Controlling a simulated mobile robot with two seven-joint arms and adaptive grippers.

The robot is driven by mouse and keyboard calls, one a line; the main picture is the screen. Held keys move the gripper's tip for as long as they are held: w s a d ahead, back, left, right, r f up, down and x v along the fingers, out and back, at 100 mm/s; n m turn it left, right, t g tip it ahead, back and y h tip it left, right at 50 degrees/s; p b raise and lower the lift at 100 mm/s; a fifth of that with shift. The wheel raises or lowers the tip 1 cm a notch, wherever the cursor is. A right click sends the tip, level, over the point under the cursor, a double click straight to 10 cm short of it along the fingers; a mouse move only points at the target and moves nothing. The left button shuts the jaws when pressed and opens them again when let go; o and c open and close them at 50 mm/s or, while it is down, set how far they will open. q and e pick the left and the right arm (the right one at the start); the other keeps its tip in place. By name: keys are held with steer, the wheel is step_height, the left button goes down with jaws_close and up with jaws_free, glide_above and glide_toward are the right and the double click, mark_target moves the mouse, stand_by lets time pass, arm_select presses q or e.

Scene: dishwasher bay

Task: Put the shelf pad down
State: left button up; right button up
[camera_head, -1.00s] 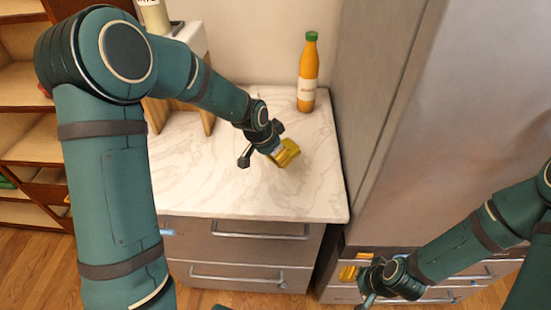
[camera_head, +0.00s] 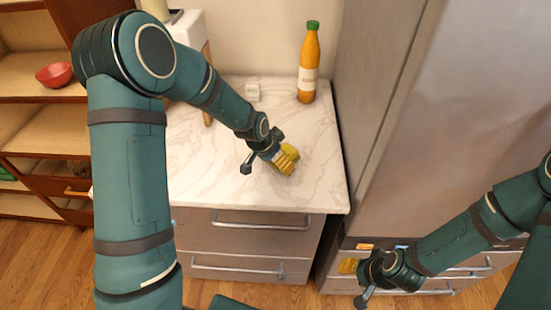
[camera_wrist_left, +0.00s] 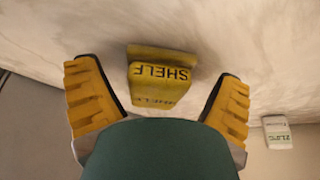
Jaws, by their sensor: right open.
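The yellow shelf pad (camera_head: 291,149), marked SHELF, is on the white marble counter. In the left wrist view the shelf pad (camera_wrist_left: 160,82) lies between the two yellow ridged fingers of my left gripper (camera_wrist_left: 158,92), with a gap on each side. My left gripper (camera_head: 286,161) is open at the pad and partly hides it in the head view. My right gripper (camera_head: 348,267) is open and empty, low in front of the steel drawers, away from the pad.
An orange bottle (camera_head: 309,65) with a green cap stands at the counter's back right. A small white box (camera_head: 253,91) stands behind my left arm. A tall steel cabinet (camera_head: 430,110) bounds the counter on the right. The counter's front is clear.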

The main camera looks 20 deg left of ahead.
arm_select(q)
steer(key=shift+s+a+r, duration=0.1)
steer(key=shift+r, duration=0.5)
steer(key=p+v, duration=0.1)
steer(key=v, duration=1)
steer(key=shift+s, duration=0.15)
